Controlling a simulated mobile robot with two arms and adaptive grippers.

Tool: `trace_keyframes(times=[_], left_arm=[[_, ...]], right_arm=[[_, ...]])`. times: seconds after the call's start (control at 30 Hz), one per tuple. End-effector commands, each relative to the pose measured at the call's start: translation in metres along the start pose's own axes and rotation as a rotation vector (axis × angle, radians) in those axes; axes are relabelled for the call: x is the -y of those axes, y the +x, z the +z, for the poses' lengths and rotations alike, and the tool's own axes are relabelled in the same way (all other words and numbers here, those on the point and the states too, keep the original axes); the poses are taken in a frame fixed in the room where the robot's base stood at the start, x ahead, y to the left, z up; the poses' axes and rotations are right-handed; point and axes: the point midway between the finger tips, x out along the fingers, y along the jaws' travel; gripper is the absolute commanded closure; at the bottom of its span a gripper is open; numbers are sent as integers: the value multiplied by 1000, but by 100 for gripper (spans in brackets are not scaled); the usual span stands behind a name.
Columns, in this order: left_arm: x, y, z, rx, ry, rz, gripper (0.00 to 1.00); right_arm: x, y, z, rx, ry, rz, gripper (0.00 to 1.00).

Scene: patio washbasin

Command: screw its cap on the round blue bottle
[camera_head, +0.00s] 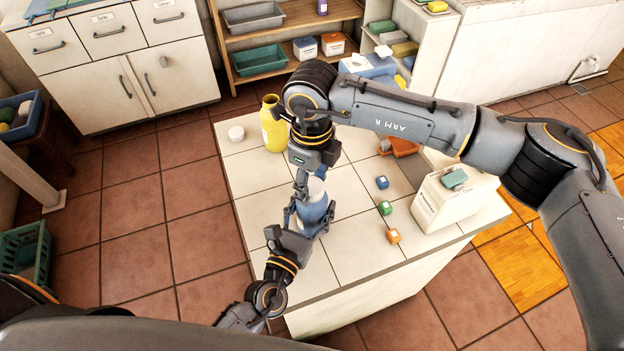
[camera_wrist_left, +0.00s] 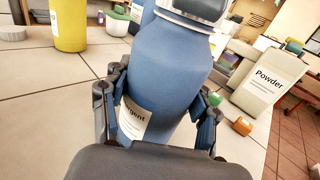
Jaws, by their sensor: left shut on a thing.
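The round blue bottle (camera_head: 313,208) stands upright on the tiled counter, slightly tilted in the left wrist view (camera_wrist_left: 165,75), where part of its label shows. My left gripper (camera_head: 294,218) is shut around its body, with a finger on each side in the left wrist view (camera_wrist_left: 158,110). My right gripper (camera_head: 303,186) points down at the bottle's top. It hides the neck in the head view, and I cannot tell whether its fingers are shut on a cap. A pale ring (camera_wrist_left: 195,14) shows at the bottle's top edge. A round white lid (camera_head: 236,133) lies at the far left.
A yellow bottle (camera_head: 273,128) stands behind the grippers. Small blue (camera_head: 382,182), green (camera_head: 385,208) and orange (camera_head: 393,236) blocks lie to the right. A white powder box (camera_head: 455,200) stands near the right edge. The counter's left front is clear.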

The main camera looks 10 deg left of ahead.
Motion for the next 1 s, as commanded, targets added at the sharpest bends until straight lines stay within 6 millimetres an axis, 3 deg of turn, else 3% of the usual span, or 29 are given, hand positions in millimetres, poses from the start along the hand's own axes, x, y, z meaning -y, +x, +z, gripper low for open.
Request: trace_keyframes(times=[0.47, 1.0], left_arm=[[0, 0, 1, 1, -1, 1, 100], [0, 0, 0, 1, -1, 1, 100]], right_arm=[[0, -8, 0, 0, -2, 0, 31], [0, -108, 1, -1, -1, -1, 31]])
